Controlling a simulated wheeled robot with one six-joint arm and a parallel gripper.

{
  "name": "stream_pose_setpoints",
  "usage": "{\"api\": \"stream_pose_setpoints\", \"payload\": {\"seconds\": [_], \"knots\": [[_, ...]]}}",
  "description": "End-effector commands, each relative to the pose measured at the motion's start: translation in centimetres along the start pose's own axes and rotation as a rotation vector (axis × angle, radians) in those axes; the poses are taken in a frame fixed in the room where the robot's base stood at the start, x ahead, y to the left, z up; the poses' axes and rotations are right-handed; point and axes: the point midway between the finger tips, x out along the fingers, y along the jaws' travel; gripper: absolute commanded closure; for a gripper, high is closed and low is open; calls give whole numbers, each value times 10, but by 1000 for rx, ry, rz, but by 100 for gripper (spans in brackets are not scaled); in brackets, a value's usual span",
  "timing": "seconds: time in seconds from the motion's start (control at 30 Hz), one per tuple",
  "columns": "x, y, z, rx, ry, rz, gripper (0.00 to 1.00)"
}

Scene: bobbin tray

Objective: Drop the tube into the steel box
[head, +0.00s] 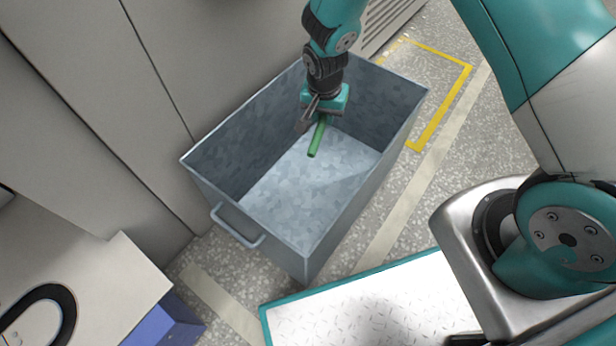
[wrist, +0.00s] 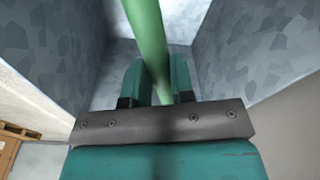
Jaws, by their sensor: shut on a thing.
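A green tube (head: 317,138) is held in my gripper (head: 313,115), which is shut on it. In the head view the tube hangs down at a slant over the inside of the steel box (head: 254,139). The box is an open, grey, mottled metal bin with a handle on its near left end. In the wrist view the tube (wrist: 150,40) runs between the two teal fingers of my gripper (wrist: 158,80), with the box walls (wrist: 255,50) around it. The visible box floor is empty. The tube's exact height over the floor is hard to tell.
Grey cabinets (head: 110,110) stand along the left of the box. A beige table (head: 100,285) with a blue object (head: 170,322) under its edge is at lower left. Yellow tape (head: 440,105) marks the speckled floor at right. A wooden pallet (wrist: 15,132) shows in the wrist view.

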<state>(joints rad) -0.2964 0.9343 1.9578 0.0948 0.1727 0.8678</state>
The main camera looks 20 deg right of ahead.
Motion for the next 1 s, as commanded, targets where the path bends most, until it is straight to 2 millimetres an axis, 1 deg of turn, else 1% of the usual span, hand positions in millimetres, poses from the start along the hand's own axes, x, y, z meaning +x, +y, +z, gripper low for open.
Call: {"api": "stream_pose_setpoints", "payload": {"seconds": [0.17, 0.2, 0.27, 0.3, 0.33, 0.57, 0.67, 0.77, 0.87, 1.0], "knots": [[-1, 0, 0, 0, 0, -1, 100], [-1, 0, 0, 0, 0, 0, 75], [-1, 0, 0, 0, 0, 0, 61], [-1, 0, 0, 0, 0, 0, 52], [-1, 0, 0, 0, 0, 0, 47], [-1, 0, 0, 0, 0, 0, 47], [-5, 0, 0, 0, 1, -1, 47], [-18, 0, -1, 0, 2, -2, 47], [-39, -1, -1, 0, 2, -3, 47], [-76, -1, -2, 0, 3, -3, 47]]}}
